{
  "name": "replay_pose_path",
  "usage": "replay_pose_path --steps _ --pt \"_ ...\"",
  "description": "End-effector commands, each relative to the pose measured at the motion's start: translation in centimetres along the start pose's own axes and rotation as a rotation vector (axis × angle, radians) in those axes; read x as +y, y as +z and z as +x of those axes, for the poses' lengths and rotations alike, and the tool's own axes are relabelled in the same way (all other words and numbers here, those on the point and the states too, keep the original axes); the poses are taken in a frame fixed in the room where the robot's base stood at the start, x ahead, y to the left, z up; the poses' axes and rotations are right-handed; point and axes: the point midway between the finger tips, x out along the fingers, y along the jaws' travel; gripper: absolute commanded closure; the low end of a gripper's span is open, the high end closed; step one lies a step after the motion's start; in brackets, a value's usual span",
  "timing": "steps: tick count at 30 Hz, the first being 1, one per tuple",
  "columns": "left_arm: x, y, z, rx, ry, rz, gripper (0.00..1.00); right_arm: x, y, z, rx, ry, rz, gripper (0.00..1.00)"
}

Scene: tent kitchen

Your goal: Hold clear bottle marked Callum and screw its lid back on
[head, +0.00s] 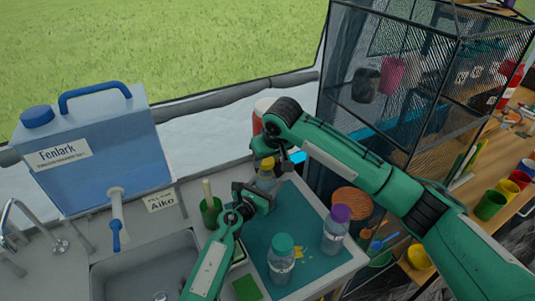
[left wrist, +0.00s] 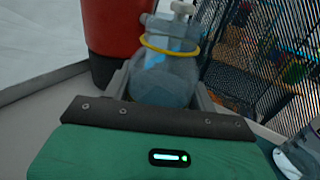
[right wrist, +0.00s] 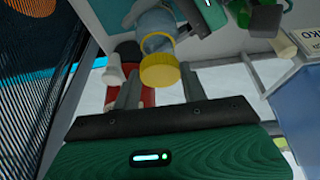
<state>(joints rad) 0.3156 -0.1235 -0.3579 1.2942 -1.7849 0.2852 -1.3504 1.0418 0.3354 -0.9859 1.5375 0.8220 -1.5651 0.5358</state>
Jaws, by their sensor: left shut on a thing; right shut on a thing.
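A clear bottle (head: 266,181) stands upright over the back of the teal mat. My left gripper (head: 255,194) is shut on its body. In the left wrist view the bottle (left wrist: 163,78) sits between the fingers, with a yellow ring around its upper part. A yellow lid (head: 268,163) is at the top of the bottle. My right gripper (head: 265,152) is shut on this lid from above; the right wrist view shows the lid (right wrist: 160,71) between the fingertips. I cannot tell whether lid and neck touch. No name is legible on the bottle.
A bottle with a green lid (head: 282,262) and one with a purple lid (head: 336,228) stand on the teal mat (head: 262,231). A green cup (head: 211,212) is left of my left gripper. A blue water container (head: 95,155) and sink (head: 145,270) lie left; a mesh rack (head: 400,90) is right.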

Motion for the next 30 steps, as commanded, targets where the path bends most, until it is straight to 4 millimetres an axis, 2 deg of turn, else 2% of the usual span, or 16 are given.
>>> replay_pose_path --steps 14,24,30 --pt "0.0 0.0 0.0 0.001 0.000 0.000 0.84 0.0 0.0 0.0 0.001 0.000 0.000 0.78" --pt "0.0 0.0 0.0 0.001 0.000 0.000 0.84 0.0 0.7 1.5 0.000 -0.001 0.000 0.78" --pt "0.0 0.0 0.0 0.001 0.001 0.000 0.84 0.0 0.7 1.6 0.001 -0.001 0.000 0.78"
